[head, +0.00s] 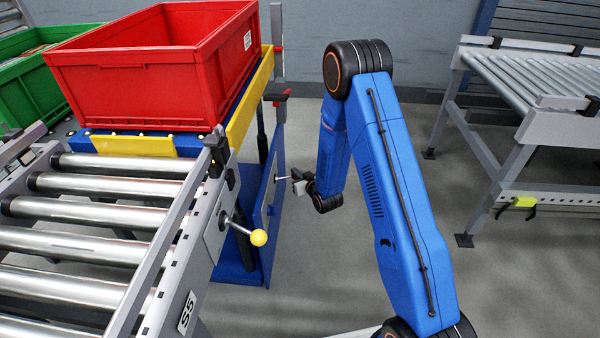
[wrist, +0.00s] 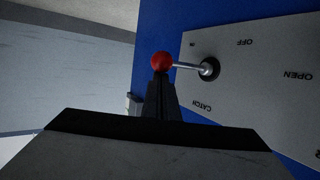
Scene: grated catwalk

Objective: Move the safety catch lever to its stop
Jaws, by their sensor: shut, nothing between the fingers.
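In the wrist view, a lever with a red ball knob (wrist: 162,62) on a short metal rod sticks out of a grey plate (wrist: 265,75). The plate carries the words OFF, OPEN and CATCH, seen upside down. The lever's pivot (wrist: 209,69) is at the plate's left part. My gripper (wrist: 160,82) is shut and empty, its dark fingertips right at the red knob; I cannot tell whether they touch it. In the head view my gripper (head: 299,181) is beside the blue panel (head: 268,195), at the end of the thin lever rod (head: 284,177); the knob is hidden there.
A yellow-knobbed lever (head: 258,238) projects from the roller conveyor (head: 100,215) at left. A red crate (head: 140,85) stands on the lift behind it, with a green crate (head: 35,85) farther left. Another roller conveyor (head: 530,80) is at right. Open grey floor lies between.

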